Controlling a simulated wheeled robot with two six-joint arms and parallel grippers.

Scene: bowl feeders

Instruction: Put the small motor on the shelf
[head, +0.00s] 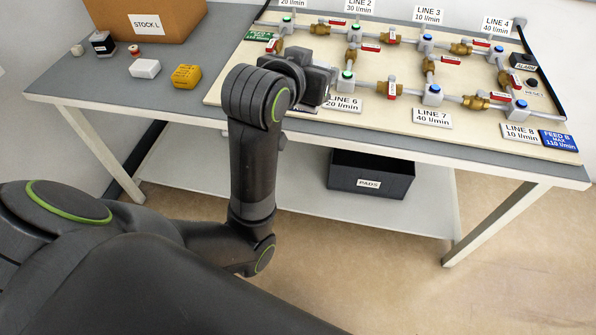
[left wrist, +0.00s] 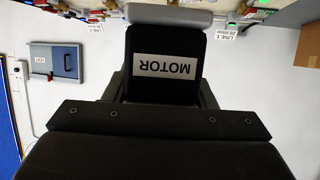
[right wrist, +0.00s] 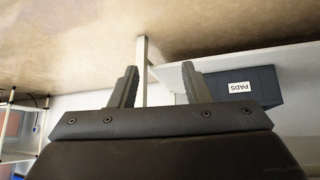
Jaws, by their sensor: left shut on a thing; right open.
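The motor (left wrist: 165,42) is a black block with a white MOTOR label and a pale grey end. In the left wrist view it sits between the jaws of my left gripper (left wrist: 163,88), which is shut on it. In the head view my left gripper (head: 322,84) is over the board near the LINE 6 label; I cannot clearly make out the motor there. A pale shelf (head: 270,190) runs low beneath the table; it also shows in the right wrist view (right wrist: 169,75). My right gripper (right wrist: 160,85) is open and empty, and out of the head view.
A dark PADS bin (head: 370,178) stands on the shelf, with bare shelf to its left. Pipes and valves fill the board (head: 300,100) on the table. A STOCK L carton (head: 160,15), a black labelled block (head: 102,42), a white block (head: 145,68) and a yellow block (head: 186,76) sit left.

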